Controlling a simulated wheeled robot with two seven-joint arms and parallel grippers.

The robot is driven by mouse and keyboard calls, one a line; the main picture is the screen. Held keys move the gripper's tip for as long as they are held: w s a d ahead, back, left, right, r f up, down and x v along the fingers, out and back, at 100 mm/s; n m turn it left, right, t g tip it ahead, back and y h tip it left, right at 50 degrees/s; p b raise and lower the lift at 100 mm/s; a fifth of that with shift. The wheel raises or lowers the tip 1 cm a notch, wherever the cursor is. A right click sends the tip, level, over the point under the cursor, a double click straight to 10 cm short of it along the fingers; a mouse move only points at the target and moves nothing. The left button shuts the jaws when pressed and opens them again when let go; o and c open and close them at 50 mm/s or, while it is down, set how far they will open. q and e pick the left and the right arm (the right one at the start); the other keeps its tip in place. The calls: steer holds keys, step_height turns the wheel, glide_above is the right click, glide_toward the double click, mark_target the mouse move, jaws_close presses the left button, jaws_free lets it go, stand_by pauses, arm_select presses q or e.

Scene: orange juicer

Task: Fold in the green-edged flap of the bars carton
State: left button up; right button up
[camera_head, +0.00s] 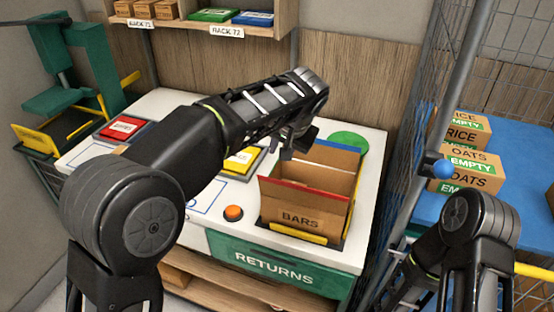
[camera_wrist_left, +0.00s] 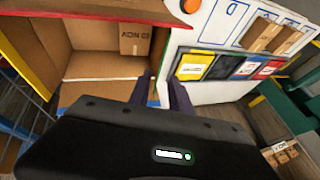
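The bars carton (camera_head: 298,219) stands open on the white table, its BARS label facing me. A red-edged flap stands up along its front, and a blue-edged flap (camera_head: 335,148) shows at its back. I cannot make out a green edge clearly; my left arm covers part of the carton's left side. My left gripper (camera_head: 293,148) is above the carton's back left corner, fingers apart with nothing between them. In the left wrist view, the fingers (camera_wrist_left: 163,90) are beside the carton wall, and a small brown box (camera_wrist_left: 135,40) shows inside the carton (camera_wrist_left: 85,66). My right gripper is out of view.
An orange button (camera_head: 233,213) and a yellow bin (camera_head: 241,161) are left of the carton. A green disc (camera_head: 349,141) lies behind it. A wire cage post (camera_head: 412,190) rises at the right, with rice and oats cartons (camera_head: 463,165) beyond. A rack (camera_head: 205,22) hangs above.

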arm_select(q)
steer(key=p+x, duration=0.2)
steer(key=x, duration=0.4)
steer(key=shift+w+f, duration=0.15)
steer(key=shift+w+a+f, duration=0.15)
steer(key=shift+w+f, duration=0.1)
steer(key=shift+f, duration=0.35)
jaws_close()
stand_by(0.9)
